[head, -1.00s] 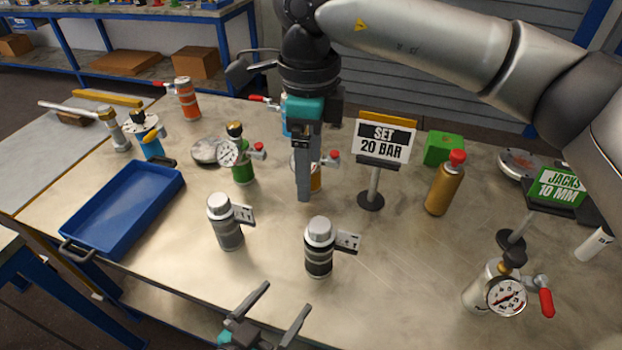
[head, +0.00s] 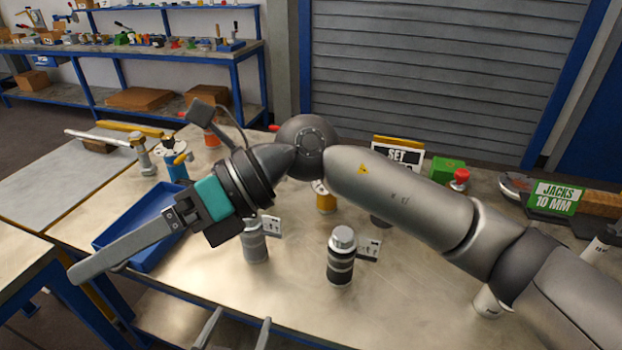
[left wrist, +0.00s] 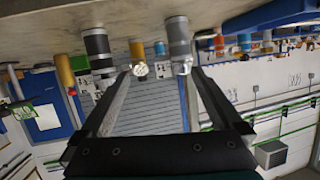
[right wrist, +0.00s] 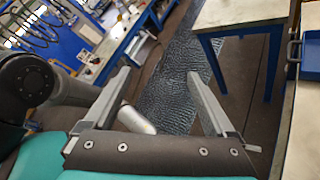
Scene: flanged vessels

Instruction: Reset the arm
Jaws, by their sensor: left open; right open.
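My right arm crosses the head view from the right. Its gripper (head: 80,272) points to the lower left, over the front left of the table and the blue tray (head: 150,222). In the right wrist view the right gripper (right wrist: 160,73) is open and empty, above the floor with a blue-legged table (right wrist: 240,20) beyond. My left gripper (head: 236,332) shows only as two parted fingertips at the bottom edge of the head view. In the left wrist view the left gripper (left wrist: 160,80) is open and empty, facing the vessels in a picture that is upside down.
A black-banded vessel (head: 341,258) and a grey vessel (head: 254,242) stand on the table near my left gripper. My right arm partly hides the sign (head: 398,152) and several vessels. A green block (head: 446,168) and the jacks sign (head: 555,198) stand at the right.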

